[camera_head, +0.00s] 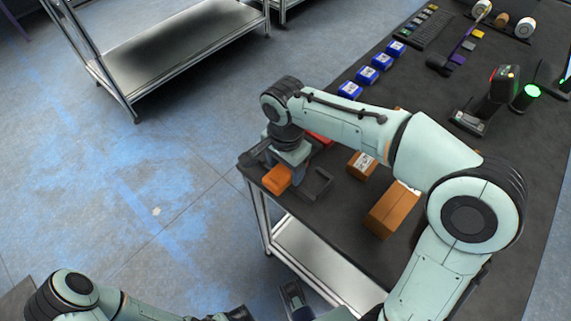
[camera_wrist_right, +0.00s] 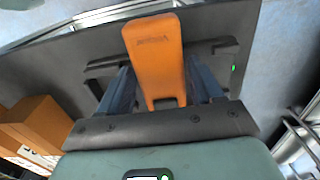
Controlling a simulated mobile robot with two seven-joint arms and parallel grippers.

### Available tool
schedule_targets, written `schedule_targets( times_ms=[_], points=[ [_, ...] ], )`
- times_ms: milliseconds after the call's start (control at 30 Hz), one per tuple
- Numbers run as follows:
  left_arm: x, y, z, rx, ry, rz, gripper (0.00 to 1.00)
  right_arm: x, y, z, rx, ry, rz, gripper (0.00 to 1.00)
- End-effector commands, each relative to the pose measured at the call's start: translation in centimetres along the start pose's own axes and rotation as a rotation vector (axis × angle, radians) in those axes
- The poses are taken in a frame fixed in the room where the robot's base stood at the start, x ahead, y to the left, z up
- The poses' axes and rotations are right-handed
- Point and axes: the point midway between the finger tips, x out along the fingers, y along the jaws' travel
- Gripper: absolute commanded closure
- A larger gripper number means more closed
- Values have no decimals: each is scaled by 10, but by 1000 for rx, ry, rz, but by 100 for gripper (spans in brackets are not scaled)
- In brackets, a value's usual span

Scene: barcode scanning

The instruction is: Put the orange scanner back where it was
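The orange scanner (camera_head: 277,180) is at the near-left corner of the dark table (camera_head: 345,220). My right gripper (camera_head: 288,168) is over that corner, with its two dark fingers spread wide on either side of the scanner. In the right wrist view, the scanner (camera_wrist_right: 155,50) lies between the open fingers (camera_wrist_right: 163,62), and a gap shows at least on the left. I cannot tell whether it rests fully on the table. My left gripper (camera_head: 292,298) is partly in view at the bottom edge, low beside the table, and I cannot make out its opening.
A small brown box (camera_head: 361,165) and a larger one (camera_head: 392,209) stand right of the gripper. A metal shelf (camera_head: 185,45) stands at back left.

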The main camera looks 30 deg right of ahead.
Motion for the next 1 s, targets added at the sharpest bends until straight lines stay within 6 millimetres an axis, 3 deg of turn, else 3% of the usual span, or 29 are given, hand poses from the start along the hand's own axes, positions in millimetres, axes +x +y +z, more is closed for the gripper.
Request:
schedule_targets(
  times_ms=[267, 700, 1000],
  points=[
    [-4, 1, 2, 0, -7, -1, 57, -18, -1, 0, 0, 1, -4, 35],
    [-20, 4, 9, -2, -26, -6, 57, -107, -1, 0, 0, 0, -4, 35],
    [-24, 6, 8, -2, -24, -5, 57, -124, 0, 0, 0, 0, 0, 35]
  ],
)
